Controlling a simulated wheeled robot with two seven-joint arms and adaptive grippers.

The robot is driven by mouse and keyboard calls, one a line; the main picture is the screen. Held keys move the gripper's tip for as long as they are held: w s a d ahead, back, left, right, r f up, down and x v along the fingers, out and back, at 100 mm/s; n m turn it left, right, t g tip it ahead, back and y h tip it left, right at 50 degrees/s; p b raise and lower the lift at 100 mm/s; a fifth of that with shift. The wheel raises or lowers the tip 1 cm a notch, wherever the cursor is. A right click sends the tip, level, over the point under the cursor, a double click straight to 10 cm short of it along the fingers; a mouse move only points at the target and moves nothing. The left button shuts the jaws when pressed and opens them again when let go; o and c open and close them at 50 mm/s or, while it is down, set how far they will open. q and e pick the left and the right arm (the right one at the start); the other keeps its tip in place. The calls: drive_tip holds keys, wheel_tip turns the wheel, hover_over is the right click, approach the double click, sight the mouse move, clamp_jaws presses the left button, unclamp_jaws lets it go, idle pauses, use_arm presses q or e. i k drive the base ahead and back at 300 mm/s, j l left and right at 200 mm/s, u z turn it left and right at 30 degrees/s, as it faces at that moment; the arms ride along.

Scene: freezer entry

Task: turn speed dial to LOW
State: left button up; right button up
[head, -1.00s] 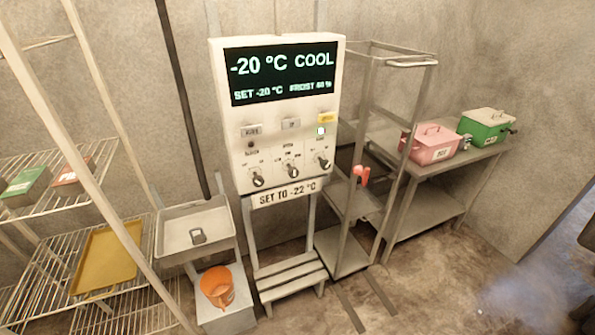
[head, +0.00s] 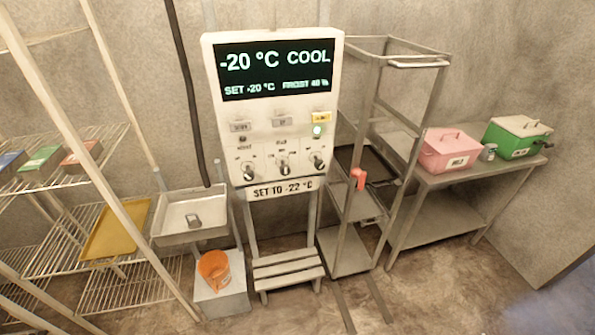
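A white control panel (head: 222,118) stands upright against the back wall, centre left in the head view. Its dark display (head: 273,71) reads -20 °C COOL, SET -20 °C and a frost percentage. Three dark dials sit in a row low on the panel: a left dial (head: 249,173), a middle dial (head: 284,168) and a right dial (head: 318,162). The label above the middle dial looks like SPEED, but its position marks are too small to read. A sign below reads SET TO -22 °C. Neither of my grippers is in the picture.
A step stool (head: 288,271) stands below the panel. A metal trolley (head: 349,253) and a table (head: 430,183) with pink and green boxes stand right. Floor in front is partly clear.

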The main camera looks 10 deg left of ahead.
sight(285, 169)
drive_tip(key=i+l+u, duration=0.15)
drive_tip(key=l, duration=0.9)
drive_tip(key=l+u, duration=0.15)
drive_tip(key=l, duration=0.9)
